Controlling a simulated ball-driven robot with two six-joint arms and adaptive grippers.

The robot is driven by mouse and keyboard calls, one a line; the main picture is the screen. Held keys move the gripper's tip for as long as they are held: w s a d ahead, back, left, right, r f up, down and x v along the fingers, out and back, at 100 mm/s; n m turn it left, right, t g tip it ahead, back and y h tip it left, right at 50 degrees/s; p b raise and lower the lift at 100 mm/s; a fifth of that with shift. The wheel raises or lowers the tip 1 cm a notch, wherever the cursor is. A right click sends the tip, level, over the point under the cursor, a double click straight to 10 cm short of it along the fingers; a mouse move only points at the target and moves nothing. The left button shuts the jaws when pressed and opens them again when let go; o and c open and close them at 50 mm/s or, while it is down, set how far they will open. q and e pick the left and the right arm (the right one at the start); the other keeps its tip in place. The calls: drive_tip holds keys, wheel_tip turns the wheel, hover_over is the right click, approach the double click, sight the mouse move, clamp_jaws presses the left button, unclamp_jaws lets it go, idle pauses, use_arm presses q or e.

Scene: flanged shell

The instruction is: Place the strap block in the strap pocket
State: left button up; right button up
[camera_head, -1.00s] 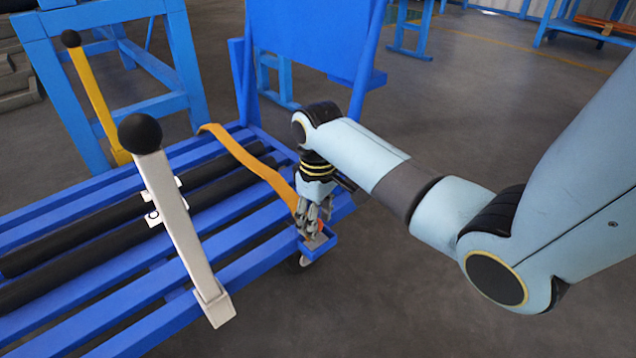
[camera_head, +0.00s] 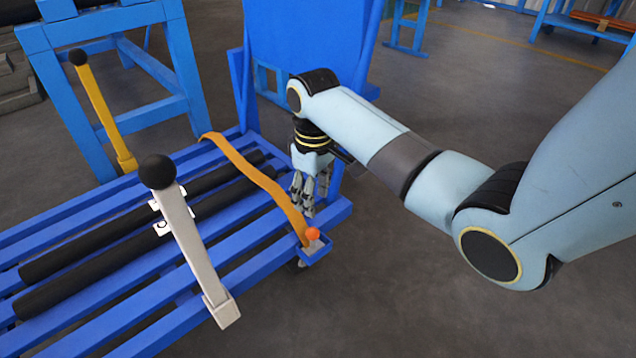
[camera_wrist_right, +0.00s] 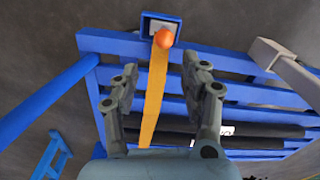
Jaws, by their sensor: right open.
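The strap block shows by its orange ball knob (camera_head: 313,233), at the end of an orange strap (camera_head: 255,174) that runs across the blue slatted cart. It stands at the small blue-walled strap pocket (camera_head: 327,248) on the cart's corner and appears to be inside the walls; how deep it sits I cannot tell. In the right wrist view the knob (camera_wrist_right: 163,39) shows in front of the pocket's rim (camera_wrist_right: 146,17). My right gripper (camera_head: 308,212) is open and empty, above and behind the knob, clear of it. The fingers (camera_wrist_right: 160,68) are apart with the strap between them in view. My left gripper is out of view.
Two black rollers (camera_head: 95,262) lie along the cart. A grey lever (camera_head: 190,240) with a black ball and a yellow lever (camera_head: 102,108) stand up from the left. A blue upright panel (camera_head: 305,45) rises behind my right gripper. Floor right of the cart is clear.

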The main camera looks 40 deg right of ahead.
drive_tip(key=s+a+r+m+t, duration=0.1)
drive_tip(key=s+a+r, duration=0.1)
drive_tip(key=s, duration=1.1)
drive_tip(key=s+a+r+m+t, duration=0.1)
drive_tip(key=s+a+r+t, duration=0.1)
drive_tip(key=s, duration=1.2)
drive_tip(key=shift+a+r, duration=0.45)
drive_tip(key=shift+r, duration=0.15)
drive_tip(key=shift+f, duration=0.1)
